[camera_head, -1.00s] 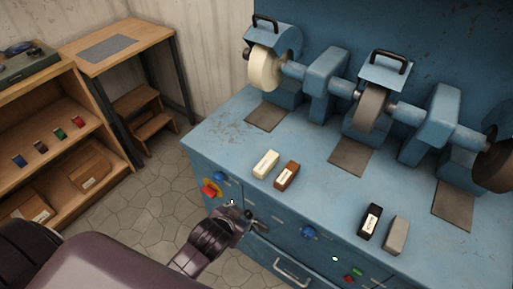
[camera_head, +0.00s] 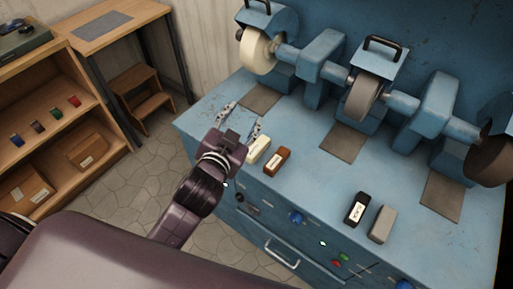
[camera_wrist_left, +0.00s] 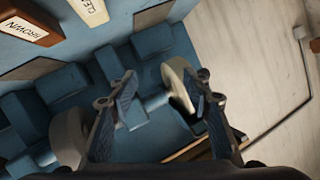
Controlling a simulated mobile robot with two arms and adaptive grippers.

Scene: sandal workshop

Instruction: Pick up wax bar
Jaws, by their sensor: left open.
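Several wax-like bars lie on the blue bench top. A cream bar (camera_head: 260,149) lies nearest my gripper, with a brown bar (camera_head: 277,160) just right of it. A black bar (camera_head: 357,208) and a grey bar (camera_head: 382,224) lie farther right. My left gripper (camera_head: 242,117) is open and empty, over the bench's left end, beyond and left of the cream bar. In the left wrist view, the open fingers (camera_wrist_left: 164,86) hold nothing. There the cream bar (camera_wrist_left: 90,10) shows part of a label, "CLE", and the brown bar (camera_wrist_left: 28,28) reads "BROWN". My right gripper is not in view.
Grinding and polishing wheels stand along the back of the blue bench (camera_head: 310,180); the pale wheel (camera_head: 257,51) is close behind my left gripper. A wooden shelf (camera_head: 60,150) stands at the left. Bare bench top lies between the brown and black bars.

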